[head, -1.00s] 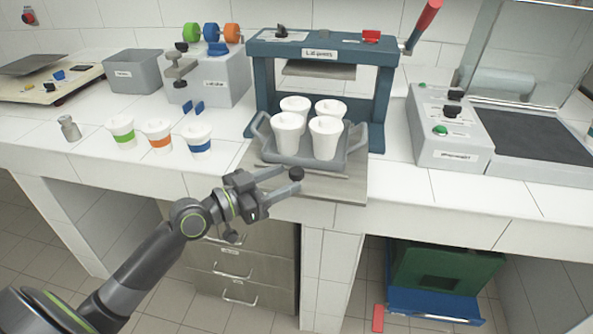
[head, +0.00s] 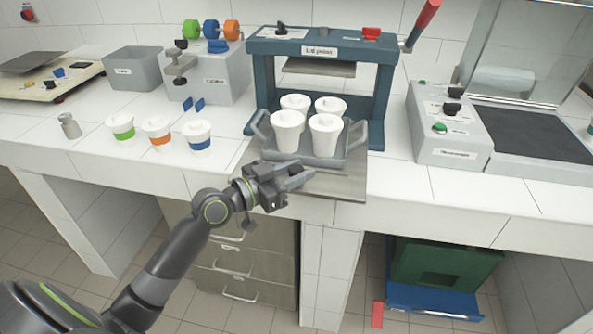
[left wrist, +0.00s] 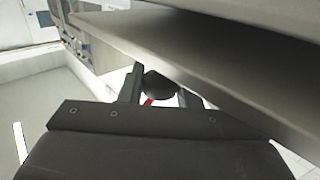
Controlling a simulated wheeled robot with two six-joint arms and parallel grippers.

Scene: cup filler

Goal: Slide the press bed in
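The blue lid press (head: 320,50) stands on the counter. Its flat grey bed (head: 345,185) sticks out in front, toward the counter's front edge. A grey tray (head: 354,152) on the bed holds several white lidded cups (head: 325,137). My left gripper (head: 300,178) is at the bed's front edge in the head view. The left wrist view shows a dark round knob (left wrist: 160,84) between its two fingers, close against both, beside the bed's plate (left wrist: 200,60). The gripper hides the knob in the head view. My right gripper is not in view.
Cups with green, orange and blue bands (head: 158,132) stand left of the press. A grey bin (head: 135,70) and a grey box with coloured rolls (head: 215,80) are behind them. A machine with a dark plate (head: 450,140) is at the right.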

